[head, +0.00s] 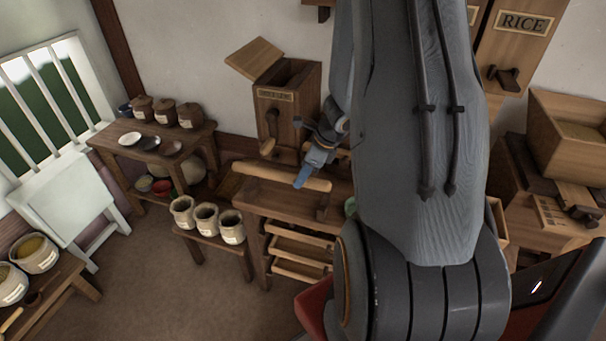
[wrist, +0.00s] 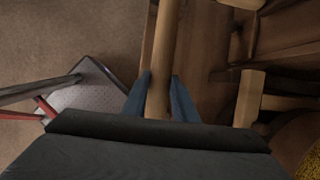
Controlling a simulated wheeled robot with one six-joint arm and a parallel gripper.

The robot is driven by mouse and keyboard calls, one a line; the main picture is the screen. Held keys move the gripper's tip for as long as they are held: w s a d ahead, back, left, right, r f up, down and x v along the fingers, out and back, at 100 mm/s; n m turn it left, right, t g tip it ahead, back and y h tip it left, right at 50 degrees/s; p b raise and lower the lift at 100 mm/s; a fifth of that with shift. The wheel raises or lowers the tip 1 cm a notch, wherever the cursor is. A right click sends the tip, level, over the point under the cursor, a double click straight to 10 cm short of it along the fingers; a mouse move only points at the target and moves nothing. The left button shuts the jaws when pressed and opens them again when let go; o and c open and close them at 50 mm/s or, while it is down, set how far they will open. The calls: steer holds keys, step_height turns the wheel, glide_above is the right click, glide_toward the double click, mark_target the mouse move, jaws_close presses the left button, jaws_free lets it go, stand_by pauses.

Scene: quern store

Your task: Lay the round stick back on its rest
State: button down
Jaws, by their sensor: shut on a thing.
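The round stick (head: 262,175) is a pale wooden rod, lying about level over the brown wooden bench in the middle of the head view. My gripper (head: 301,182) is shut on it near its right end, with blue fingers on either side. In the wrist view the stick (wrist: 163,55) runs from the top edge down between the fingertips (wrist: 160,92). A dark upright bracket (head: 322,206) on the bench, below the stick's right end, looks like part of the rest. I cannot tell whether the stick touches it. My arm hides the bench's right side.
A tall wooden bin (head: 297,112) with a raised lid stands behind the bench. The floor (head: 150,270) at front left is clear.

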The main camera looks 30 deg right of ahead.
mark_target(311, 179)
steer(key=shift+f+b, duration=3.05)
steer(key=shift+f, duration=0.1)
steer(key=c, duration=1.4)
jaws_free()
steer(key=shift+o, duration=0.2)
steer(key=p+v, duration=0.1)
steer(key=v, duration=0.7)
steer(key=shift+f, duration=0.1)
steer(key=s+a+r+n+g+h, duration=0.1)
steer(key=s+a+r+n, duration=0.3)
steer(key=a+n, duration=0.6)
steer(key=s+a+r+n+g+h, duration=0.1)
steer(key=s+a+r+n, duration=0.3)
steer(key=a+n, duration=0.6)
steer(key=n, duration=0.8)
steer(key=shift+s+r+n+g+h, duration=0.2)
steer(key=shift+n+g+h, duration=0.1)
steer(key=shift+h, duration=0.1)
